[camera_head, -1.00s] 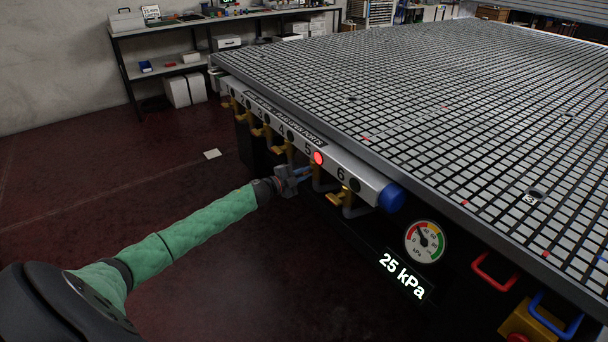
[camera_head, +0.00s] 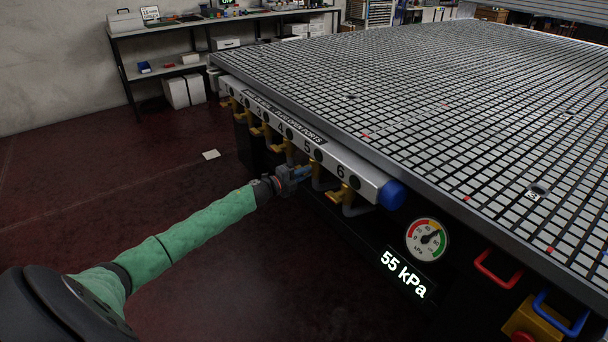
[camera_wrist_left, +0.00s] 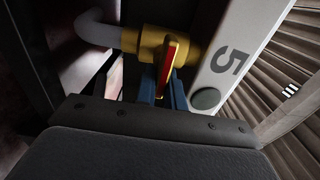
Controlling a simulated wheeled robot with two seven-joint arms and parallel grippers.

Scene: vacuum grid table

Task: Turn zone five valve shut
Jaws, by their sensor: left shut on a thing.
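The zone five valve (camera_head: 318,180) hangs under the numbered manifold rail (camera_head: 352,165), below the figure 5, partly hidden by my gripper in the head view. In the left wrist view its brass body (camera_wrist_left: 152,42) joins a grey pipe, and its red and yellow handle (camera_wrist_left: 167,66) stands between my blue fingers. My left gripper (camera_head: 304,172) is shut on that handle, and its fingers (camera_wrist_left: 163,92) lie on either side of it. The round lamp beside the 5 (camera_wrist_left: 206,98) is dark. My right gripper is out of view.
The zone six valve (camera_head: 340,192) hangs close to the right of my gripper. A gauge (camera_head: 428,240) and a display (camera_head: 403,275) reading 55 kPa sit below the grid table (camera_head: 470,120). Open floor (camera_head: 190,270) lies to the left.

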